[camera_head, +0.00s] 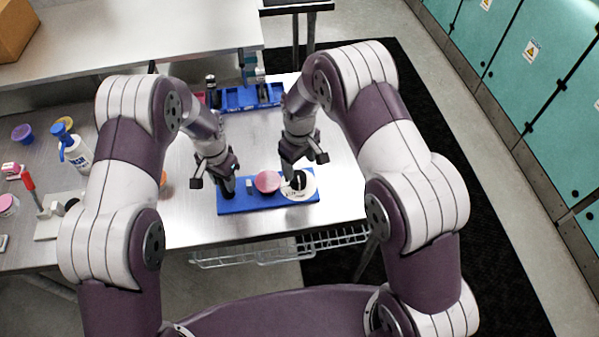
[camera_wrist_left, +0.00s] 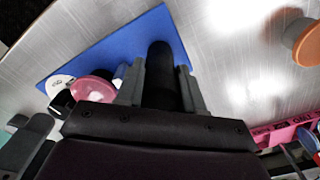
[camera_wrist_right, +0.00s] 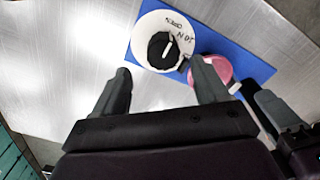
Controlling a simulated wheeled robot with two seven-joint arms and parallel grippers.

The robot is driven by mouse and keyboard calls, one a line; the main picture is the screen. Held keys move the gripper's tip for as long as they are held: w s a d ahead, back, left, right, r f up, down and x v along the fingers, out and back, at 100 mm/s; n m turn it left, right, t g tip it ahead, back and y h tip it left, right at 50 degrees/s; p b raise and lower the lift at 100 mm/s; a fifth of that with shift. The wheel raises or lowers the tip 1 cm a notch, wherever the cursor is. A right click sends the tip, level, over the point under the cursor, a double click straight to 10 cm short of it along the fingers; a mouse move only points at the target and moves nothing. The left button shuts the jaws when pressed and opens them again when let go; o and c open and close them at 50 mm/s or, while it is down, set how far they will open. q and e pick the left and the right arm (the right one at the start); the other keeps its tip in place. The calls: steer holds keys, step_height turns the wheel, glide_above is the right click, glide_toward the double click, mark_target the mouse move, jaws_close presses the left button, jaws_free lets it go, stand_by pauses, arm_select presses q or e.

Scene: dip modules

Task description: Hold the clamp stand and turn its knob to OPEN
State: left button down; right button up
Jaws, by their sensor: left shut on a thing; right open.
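The clamp stand has a blue base (camera_head: 240,205) lying on the metal table, with a black upright post, a pink round part (camera_head: 267,181) and a white dial (camera_wrist_right: 150,27) with a black knob (camera_wrist_right: 162,49). My left gripper (camera_head: 228,184) is shut on the black post (camera_wrist_left: 160,70), one finger on each side. My right gripper (camera_wrist_right: 163,80) is open and empty above the dial end, with the knob ahead of its fingertips and not between them. The knob's white mark points between up and right in the right wrist view. Dark lettering on the dial shows at its upper right.
Blue bins (camera_head: 245,97) stand at the table's back. An orange round thing (camera_wrist_left: 307,44) lies on the table near the left arm. A white bottle (camera_head: 76,152) and a red-handled tool (camera_head: 30,187) stand on the left counter. The table right of the stand is clear.

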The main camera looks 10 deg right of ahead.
step_height(320, 180, up, 6)
steer(key=shift+f, duration=0.2)
arm_select(q)
steer(key=c, duration=0.6)
jaws_free()
steer(key=shift+d, duration=0.1)
steer(key=shift+r+p, duration=2.65)
steer(key=shift+r, duration=1.1)
arm_select(e)
step_height(320, 180, up, 5)
glide_above(300, 175)
steer(key=shift+r, duration=0.15)
